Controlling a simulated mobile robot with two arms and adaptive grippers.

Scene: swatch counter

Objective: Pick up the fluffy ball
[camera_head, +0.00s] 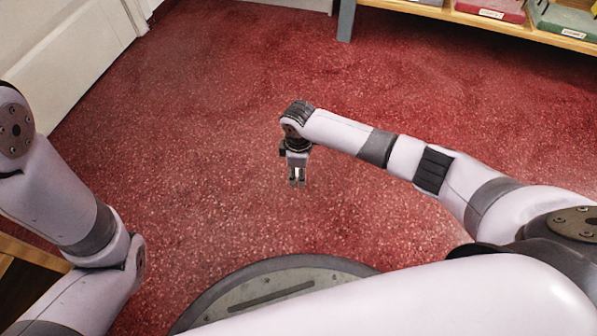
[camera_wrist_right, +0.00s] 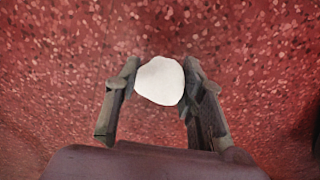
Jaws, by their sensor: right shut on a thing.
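The fluffy ball (camera_wrist_right: 160,81) shows in the right wrist view as a white, slightly uneven round shape. It sits between the two fingertips of my right gripper (camera_wrist_right: 161,84), which touch it on both sides. My right gripper (camera_head: 298,181) hangs pointing down over the red floor in the head view, with a small bit of white between its fingers. The gap between the ball and the floor is hard to judge. My left arm comes in at the left of the head view, but its gripper is out of the picture.
The red speckled floor (camera_head: 190,130) is clear around the right gripper. A wooden shelf (camera_head: 480,25) with a red box (camera_head: 490,9) and a green box (camera_head: 565,20) stands at the back right. A white panel (camera_head: 60,50) is at the far left, and a wooden edge (camera_head: 30,252) at the lower left.

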